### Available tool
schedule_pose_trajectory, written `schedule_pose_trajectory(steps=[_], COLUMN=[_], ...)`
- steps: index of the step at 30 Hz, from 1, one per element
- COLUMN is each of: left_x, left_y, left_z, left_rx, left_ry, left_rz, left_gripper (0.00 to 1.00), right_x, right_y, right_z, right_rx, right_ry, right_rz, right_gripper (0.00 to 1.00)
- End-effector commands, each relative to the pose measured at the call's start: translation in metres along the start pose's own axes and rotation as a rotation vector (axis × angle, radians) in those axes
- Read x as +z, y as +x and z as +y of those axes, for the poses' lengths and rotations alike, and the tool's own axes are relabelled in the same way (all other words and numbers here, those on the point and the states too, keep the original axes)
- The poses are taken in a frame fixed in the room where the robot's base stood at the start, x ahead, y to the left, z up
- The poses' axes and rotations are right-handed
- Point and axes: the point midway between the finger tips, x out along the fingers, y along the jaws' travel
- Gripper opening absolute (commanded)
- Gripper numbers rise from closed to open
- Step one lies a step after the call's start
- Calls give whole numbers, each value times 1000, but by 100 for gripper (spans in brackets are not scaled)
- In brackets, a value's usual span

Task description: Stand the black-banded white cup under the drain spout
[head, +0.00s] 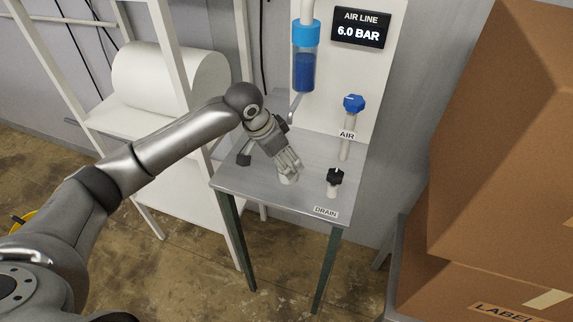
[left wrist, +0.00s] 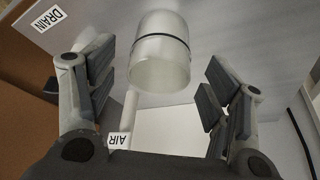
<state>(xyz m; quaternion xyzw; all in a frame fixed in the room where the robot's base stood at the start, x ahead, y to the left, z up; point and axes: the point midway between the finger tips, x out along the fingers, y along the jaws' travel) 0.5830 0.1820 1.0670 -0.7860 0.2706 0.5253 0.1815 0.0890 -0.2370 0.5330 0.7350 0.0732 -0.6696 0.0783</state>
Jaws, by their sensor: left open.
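The white cup with a thin black band stands on the grey table; it shows in the left wrist view (left wrist: 160,58), and a small part shows under my fingers in the head view (head: 288,180). My left gripper (head: 290,164) is open just above the cup. In the left wrist view its fingers are spread on either side of the cup, with gaps. The drain spout (head: 293,107) hangs under the blue filter bowl (head: 304,70), behind my gripper and the cup. My right gripper is not in view.
The table (head: 262,165) carries a black drain knob (head: 335,178) right of the cup and a blue-topped air valve (head: 353,105) behind it. A shelf with a white roll (head: 180,85) stands left. Cardboard boxes (head: 500,150) stand right. The gauge (head: 361,27) reads 6.0 BAR.

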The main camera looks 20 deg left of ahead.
Motion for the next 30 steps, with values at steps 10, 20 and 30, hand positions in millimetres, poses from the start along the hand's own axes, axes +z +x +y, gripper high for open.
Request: schedule_pose_trajectory(steps=[10, 20, 30], left_x=[0, 0, 0], left_y=[-68, -85, -84], left_z=[-1, 0, 0], left_rx=[-2, 0, 0], left_ry=[-1, -1, -1], left_rz=[2, 0, 0], left_gripper=[74, 74, 74], right_x=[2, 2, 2], right_y=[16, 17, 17], right_z=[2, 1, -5], right_rx=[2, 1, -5], right_ry=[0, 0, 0], right_rz=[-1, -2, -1], right_gripper=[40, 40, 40])
